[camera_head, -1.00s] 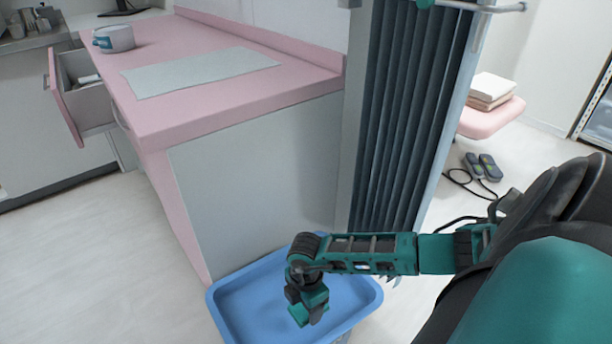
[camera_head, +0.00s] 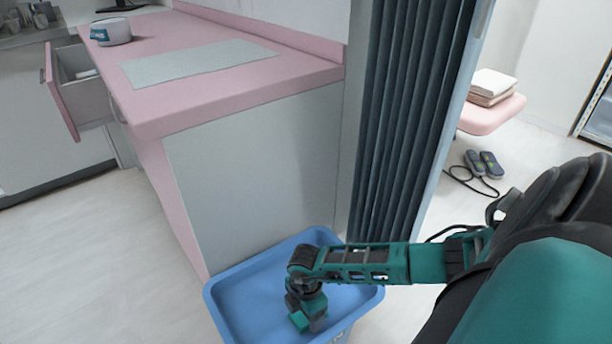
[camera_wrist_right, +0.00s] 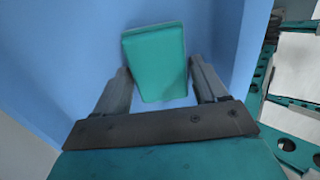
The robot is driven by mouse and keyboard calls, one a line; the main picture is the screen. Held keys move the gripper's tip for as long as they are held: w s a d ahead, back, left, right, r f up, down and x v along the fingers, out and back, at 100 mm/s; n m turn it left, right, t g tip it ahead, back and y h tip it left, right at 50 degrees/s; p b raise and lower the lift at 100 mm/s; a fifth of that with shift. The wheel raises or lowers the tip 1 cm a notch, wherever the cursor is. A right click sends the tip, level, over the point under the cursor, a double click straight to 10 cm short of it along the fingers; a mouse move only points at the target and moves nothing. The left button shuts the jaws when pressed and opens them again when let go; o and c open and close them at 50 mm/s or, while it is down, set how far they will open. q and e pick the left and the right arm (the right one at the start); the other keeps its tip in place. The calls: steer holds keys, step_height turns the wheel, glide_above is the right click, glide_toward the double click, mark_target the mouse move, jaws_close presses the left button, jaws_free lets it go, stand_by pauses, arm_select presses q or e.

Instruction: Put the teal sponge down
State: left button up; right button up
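The teal sponge (camera_head: 299,321) is a small block. It is at the fingertips of my right gripper (camera_head: 309,322), inside the blue tray (camera_head: 228,301). I cannot tell whether the sponge touches the tray floor. My left gripper is not in view.
A drawer (camera_head: 83,92) is open at left. A dark curtain (camera_head: 405,120) hangs near my right arm. The floor at left is clear.

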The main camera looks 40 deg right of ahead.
steer(key=shift+o, duration=1.3)
steer(key=shift+r, duration=0.15)
